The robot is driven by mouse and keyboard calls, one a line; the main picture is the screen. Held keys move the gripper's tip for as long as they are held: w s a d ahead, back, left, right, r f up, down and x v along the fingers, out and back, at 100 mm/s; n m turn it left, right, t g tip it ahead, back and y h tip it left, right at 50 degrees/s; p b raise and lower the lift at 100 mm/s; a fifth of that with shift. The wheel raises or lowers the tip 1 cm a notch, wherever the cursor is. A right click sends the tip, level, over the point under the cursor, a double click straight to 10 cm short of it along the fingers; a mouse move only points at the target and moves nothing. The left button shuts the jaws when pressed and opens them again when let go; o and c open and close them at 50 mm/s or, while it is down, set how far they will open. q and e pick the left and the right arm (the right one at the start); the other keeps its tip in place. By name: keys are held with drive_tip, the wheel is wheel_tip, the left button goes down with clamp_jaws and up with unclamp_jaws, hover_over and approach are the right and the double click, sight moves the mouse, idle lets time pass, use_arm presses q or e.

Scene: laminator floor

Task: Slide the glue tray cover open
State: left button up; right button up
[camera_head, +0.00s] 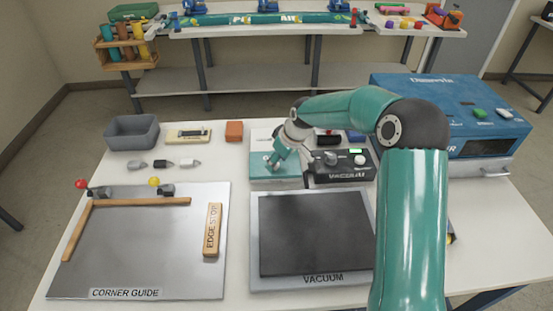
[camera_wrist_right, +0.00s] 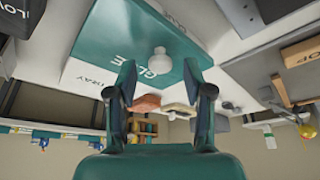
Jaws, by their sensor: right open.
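The glue tray (camera_head: 258,183) is a teal and white box behind the vacuum plate. In the right wrist view its teal cover (camera_wrist_right: 130,35) bears the word GLUE and a round white knob (camera_wrist_right: 159,62). My right gripper (camera_head: 282,166) is over the tray. In its wrist view the right gripper (camera_wrist_right: 159,80) is open, with the knob showing between the two fingers and no finger clearly touching it. The arm and hand hide part of the tray in the head view. My left gripper is not in view.
A black vacuum control box (camera_head: 342,167) stands close to the tray's right. The dark vacuum plate (camera_head: 314,233) lies in front. A corner guide board (camera_head: 140,250) is at the left, and a blue laminator (camera_head: 470,110) at the right. A grey bin (camera_head: 132,132) stands at back left.

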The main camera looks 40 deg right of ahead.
drive_tip(key=shift+w+f, duration=0.1)
drive_tip(key=shift+f, duration=0.3)
clamp_jaws()
